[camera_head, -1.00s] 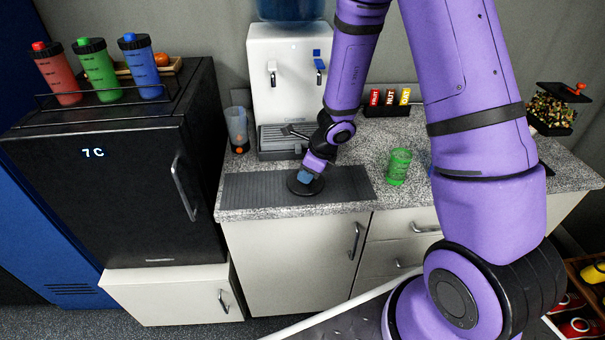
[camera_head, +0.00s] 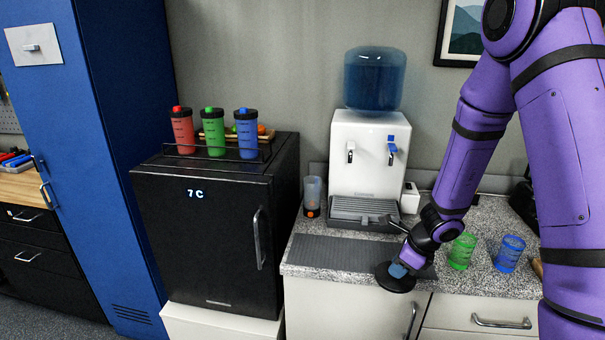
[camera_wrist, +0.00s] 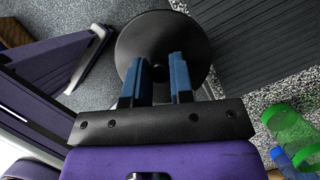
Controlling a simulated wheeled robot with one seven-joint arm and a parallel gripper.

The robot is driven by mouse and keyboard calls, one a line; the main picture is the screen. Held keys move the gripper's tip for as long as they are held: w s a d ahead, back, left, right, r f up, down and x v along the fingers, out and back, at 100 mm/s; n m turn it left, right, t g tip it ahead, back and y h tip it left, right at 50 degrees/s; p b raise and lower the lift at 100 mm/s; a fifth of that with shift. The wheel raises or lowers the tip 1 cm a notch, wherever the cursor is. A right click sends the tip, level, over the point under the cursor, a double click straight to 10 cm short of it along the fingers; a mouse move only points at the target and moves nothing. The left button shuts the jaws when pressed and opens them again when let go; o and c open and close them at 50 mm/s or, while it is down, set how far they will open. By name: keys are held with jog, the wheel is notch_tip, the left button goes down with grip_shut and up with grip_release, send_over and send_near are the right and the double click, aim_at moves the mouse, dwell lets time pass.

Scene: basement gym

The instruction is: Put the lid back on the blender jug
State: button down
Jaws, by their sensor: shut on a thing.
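The lid (camera_head: 394,284) is a flat black disc with a small knob. My gripper (camera_head: 399,268) is shut on its knob, with blue fingers on both sides in the wrist view (camera_wrist: 164,68). The lid (camera_wrist: 150,32) looks roughly level, at the counter's front edge by the right end of the grey mat, partly over the floor. The blender jug (camera_head: 313,192) appears to be the clear, open-topped container with a dark and orange base. It stands upright at the back left of the counter, well apart from my gripper.
A water dispenser (camera_head: 368,155) stands right of the jug. The ribbed grey mat (camera_head: 335,253) lies bare in front. A green cup (camera_head: 461,251) and a blue cup (camera_head: 507,254) stand right of my gripper. A black fridge (camera_head: 205,235) with several bottles on top is at left.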

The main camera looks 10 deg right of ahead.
jog(key=w+a+n+g, duration=0.1)
jog(key=w+n, duration=0.1)
jog(key=n, duration=0.1)
jog(key=w+a+n+g, duration=0.1)
jog(key=w+n, duration=0.1)
jog(key=n, duration=0.2)
jog(key=w+a+n+g, duration=0.2)
jog(key=n, duration=0.1)
jog(key=shift+w+a+r+n+y, duration=0.1)
jog(key=shift+w+r+n+y, duration=0.1)
jog(key=shift+w+n+y, duration=0.2)
jog(key=n, duration=0.2)
jog(key=w+n+g+h, duration=0.1)
jog(key=n, duration=0.2)
jog(key=w+n+g, duration=0.1)
jog(key=n, duration=0.1)
jog(key=shift+w+n+h, duration=0.25)
jog(key=shift+n+h, duration=0.05)
jog(key=shift+w+d+r+n+g+h, duration=0.2)
jog(key=shift+w+d+n+h, duration=0.35)
jog(key=shift+n, duration=0.65)
jog(key=shift+w+d+r+n+g+h, duration=0.1)
jog(key=shift+w+d+n+g+h, duration=0.35)
jog(key=shift+n, duration=0.75)
jog(key=shift+w+d+r+n+g+h, duration=0.15)
jog(key=shift+w+d+n+h, duration=0.15)
jog(key=shift+w+d+n, duration=0.65)
